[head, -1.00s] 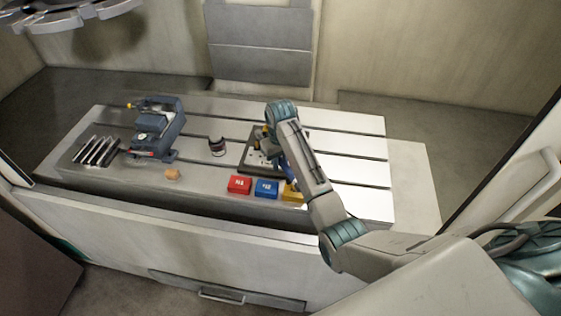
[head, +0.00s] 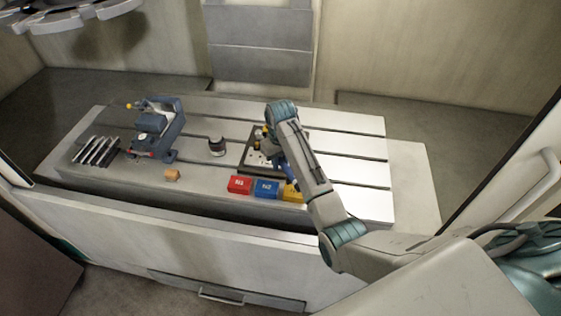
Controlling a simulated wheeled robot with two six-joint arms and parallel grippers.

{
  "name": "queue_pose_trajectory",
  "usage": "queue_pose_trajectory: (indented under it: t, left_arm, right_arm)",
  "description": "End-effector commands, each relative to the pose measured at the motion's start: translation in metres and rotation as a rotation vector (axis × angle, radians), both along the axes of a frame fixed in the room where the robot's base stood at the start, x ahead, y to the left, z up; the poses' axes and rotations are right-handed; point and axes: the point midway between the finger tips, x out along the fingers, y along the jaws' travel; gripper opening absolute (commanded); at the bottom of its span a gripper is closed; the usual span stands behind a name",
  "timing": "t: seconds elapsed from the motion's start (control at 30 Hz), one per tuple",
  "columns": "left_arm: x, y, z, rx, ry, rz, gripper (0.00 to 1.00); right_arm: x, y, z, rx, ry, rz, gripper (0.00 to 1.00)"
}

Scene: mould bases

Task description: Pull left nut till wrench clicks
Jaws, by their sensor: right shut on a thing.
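A dark mould base plate (head: 248,161) lies on the slotted machine table, partly hidden behind my right arm. Small light spots and a yellow-topped part show on it. My right gripper (head: 282,160) is over the plate's right part and is mostly hidden by the arm's links. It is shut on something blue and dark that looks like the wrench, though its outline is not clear. I cannot make out the left nut or where the wrench head sits. My left gripper is not in view.
A red box (head: 239,185), a blue box (head: 266,189) and a yellow box (head: 292,193) stand along the table's front edge. A dark round cup (head: 217,147), a blue-grey machine (head: 157,130), a rack of slats (head: 97,151) and a tan block (head: 172,175) stand left. The table's right side is clear.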

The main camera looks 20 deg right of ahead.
Motion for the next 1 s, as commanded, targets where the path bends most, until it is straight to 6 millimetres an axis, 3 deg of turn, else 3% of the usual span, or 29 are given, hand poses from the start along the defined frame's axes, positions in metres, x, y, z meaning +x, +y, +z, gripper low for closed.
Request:
queue_pose_trajectory:
  t: [0.5, 0.87, 1.0]
  left_arm:
    - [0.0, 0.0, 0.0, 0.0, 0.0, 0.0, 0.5]
    - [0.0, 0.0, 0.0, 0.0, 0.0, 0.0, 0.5]
    - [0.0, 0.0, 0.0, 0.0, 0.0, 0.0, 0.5]
  right_arm:
    - [0.003, 0.045, 0.001, 0.001, -0.005, -0.297, 0.0]
    - [0.003, 0.047, 0.001, 0.0, -0.004, -0.317, 0.0]
    - [0.007, 0.056, 0.001, 0.001, -0.004, -0.378, 0.0]
